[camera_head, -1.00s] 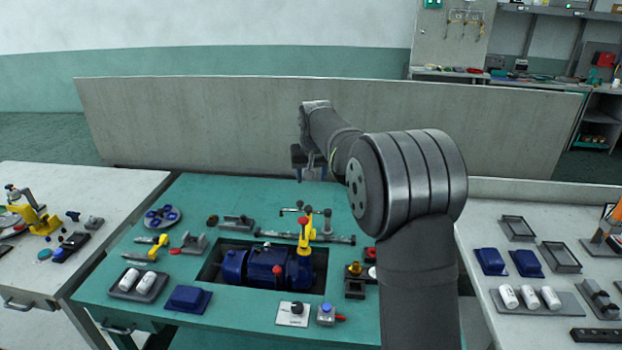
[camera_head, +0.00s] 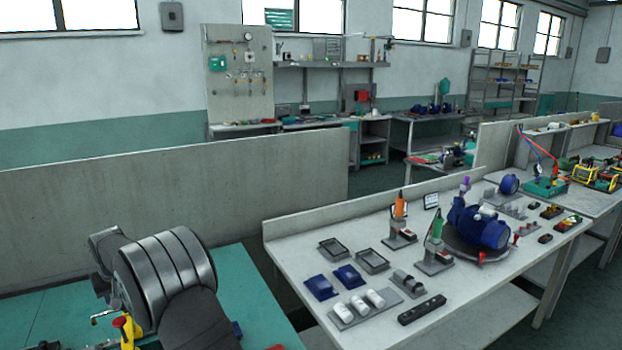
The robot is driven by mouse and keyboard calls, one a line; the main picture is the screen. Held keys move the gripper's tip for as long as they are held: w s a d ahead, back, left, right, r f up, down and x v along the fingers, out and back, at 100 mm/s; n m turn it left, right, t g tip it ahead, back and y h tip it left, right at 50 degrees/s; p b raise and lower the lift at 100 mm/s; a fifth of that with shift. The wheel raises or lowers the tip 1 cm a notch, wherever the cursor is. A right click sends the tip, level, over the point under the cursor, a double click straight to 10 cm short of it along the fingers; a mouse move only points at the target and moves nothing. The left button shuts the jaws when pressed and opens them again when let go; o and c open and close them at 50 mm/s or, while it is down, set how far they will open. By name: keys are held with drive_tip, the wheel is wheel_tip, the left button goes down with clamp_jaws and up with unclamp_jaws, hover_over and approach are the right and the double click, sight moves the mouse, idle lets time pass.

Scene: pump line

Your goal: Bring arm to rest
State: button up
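My arm (camera_head: 165,285) shows at the lower left of the head view, its large dark grey joint over the green-topped table (camera_head: 250,290). The forearm points up and to the left, away from the camera. My gripper is hidden behind the joint, so its fingers do not show. No held thing can be seen. Part of a yellow tool (camera_head: 127,328) shows on the green table beside the arm.
A white bench (camera_head: 300,240) on the right carries blue covers (camera_head: 321,287), white cylinders (camera_head: 358,304), grey trays (camera_head: 334,249), orange and green screwdrivers on stands and a blue pump (camera_head: 478,224). A grey partition (camera_head: 200,195) stands behind the green table. Dark floor lies beyond the benches.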

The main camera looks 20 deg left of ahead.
drive_tip(key=x, duration=0.5)
drive_tip(key=shift+w+d+r, duration=0.1)
drive_tip(key=shift+d, duration=0.05)
